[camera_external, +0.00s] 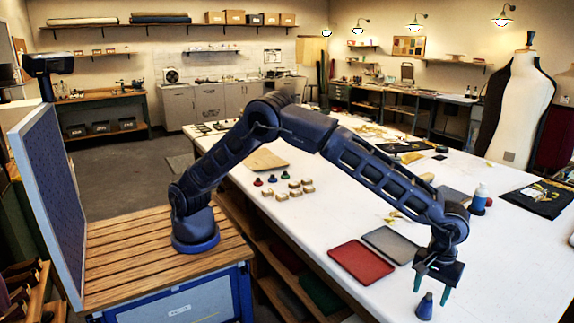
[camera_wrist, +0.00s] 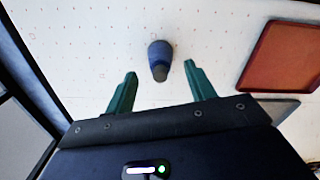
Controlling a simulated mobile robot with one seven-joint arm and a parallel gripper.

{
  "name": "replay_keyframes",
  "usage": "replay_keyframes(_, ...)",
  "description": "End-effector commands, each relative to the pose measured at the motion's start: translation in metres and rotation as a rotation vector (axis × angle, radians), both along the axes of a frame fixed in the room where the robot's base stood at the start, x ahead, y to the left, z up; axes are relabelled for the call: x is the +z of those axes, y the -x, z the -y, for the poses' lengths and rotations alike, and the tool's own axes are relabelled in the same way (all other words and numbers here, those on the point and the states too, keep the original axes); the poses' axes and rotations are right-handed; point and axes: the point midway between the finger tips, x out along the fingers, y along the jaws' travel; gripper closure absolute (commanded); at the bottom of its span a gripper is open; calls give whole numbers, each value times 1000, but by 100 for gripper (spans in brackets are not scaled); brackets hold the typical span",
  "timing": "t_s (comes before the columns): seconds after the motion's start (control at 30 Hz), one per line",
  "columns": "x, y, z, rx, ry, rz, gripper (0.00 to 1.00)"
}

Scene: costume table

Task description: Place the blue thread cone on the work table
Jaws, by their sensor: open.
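The blue thread cone (camera_external: 424,307) stands on the white work table (camera_external: 330,208) near its front edge, at the lower right of the external view. In the wrist view the cone (camera_wrist: 160,57) is at the top middle, beyond and between my fingertips, with its dark narrow tip toward me. My gripper (camera_external: 433,283) is open and points down, just above and behind the cone in the external view. In the wrist view my gripper (camera_wrist: 160,75) has two green fingers spread apart with nothing between them. I see no contact with the cone.
A red tray (camera_external: 361,262) and a grey tray (camera_external: 390,244) lie close by on the table. Several small blocks and cones (camera_external: 272,179) stand at the left. The table's front edge is near the cone.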

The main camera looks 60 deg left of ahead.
Motion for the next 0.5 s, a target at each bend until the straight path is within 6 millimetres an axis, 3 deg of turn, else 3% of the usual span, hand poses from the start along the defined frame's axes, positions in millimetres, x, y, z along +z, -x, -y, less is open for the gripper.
replay_keyframes(0.3,62,0,0,0,3,1,45)
replay_keyframes(0.5,81,0,0,0,1,-1,45)
